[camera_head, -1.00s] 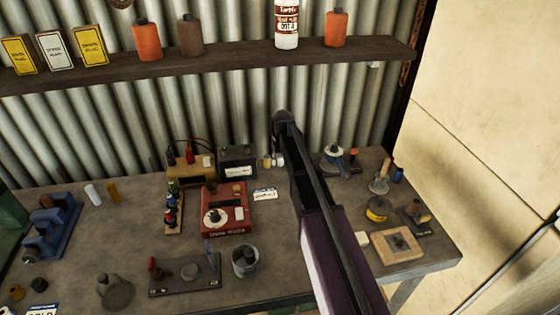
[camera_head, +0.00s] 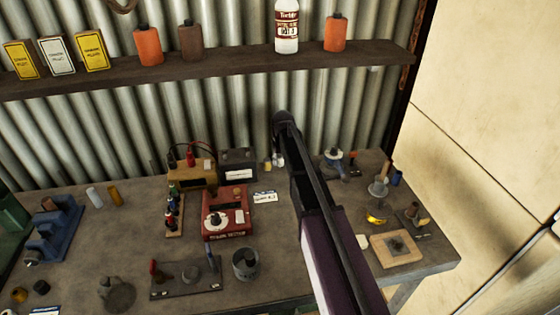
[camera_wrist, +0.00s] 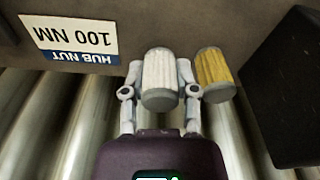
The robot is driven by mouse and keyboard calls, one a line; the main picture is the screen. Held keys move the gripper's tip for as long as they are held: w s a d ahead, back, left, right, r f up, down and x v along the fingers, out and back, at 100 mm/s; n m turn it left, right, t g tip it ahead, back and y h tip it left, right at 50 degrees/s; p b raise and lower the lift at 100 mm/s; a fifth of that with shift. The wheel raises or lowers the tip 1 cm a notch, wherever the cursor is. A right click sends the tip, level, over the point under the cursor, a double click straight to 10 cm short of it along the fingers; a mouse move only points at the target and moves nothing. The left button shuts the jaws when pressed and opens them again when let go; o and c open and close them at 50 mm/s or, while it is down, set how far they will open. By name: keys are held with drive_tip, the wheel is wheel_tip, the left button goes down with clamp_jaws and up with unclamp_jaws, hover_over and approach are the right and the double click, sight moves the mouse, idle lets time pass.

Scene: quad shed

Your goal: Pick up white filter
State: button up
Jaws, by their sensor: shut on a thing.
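In the wrist view, the white filter (camera_wrist: 160,78) is a ribbed white cylinder with grey end caps. It sits between the two pale fingers of my gripper (camera_wrist: 160,83), which are closed against its sides. A similar yellow filter (camera_wrist: 215,72) stands just to the right, close to the right finger but apart from the white one. In the head view, my arm hides most of my gripper. A small pale shape beside the arm is too small to tell apart.
A "HUB NUT 100 NM" card (camera_wrist: 73,38) lies at the upper left in the wrist view, with a dark block (camera_wrist: 288,85) at right. The corrugated wall (camera_head: 240,120) is close behind. A black battery (camera_head: 238,163) and red tester (camera_head: 227,211) stand left of my arm.

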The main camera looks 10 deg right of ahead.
drive_tip(key=shift+r+p, duration=0.65)
drive_tip(key=shift+r, duration=0.25)
drive_tip(key=s, duration=0.5)
drive_tip(key=s+r+p, duration=0.1)
drive_tip(key=s, duration=0.3)
drive_tip(key=s+r+p, duration=0.1)
drive_tip(key=s, duration=0.4)
drive_tip(key=shift+s+d, duration=0.1)
drive_tip(key=shift+s, duration=0.9)
drive_tip(key=shift+s, duration=0.1)
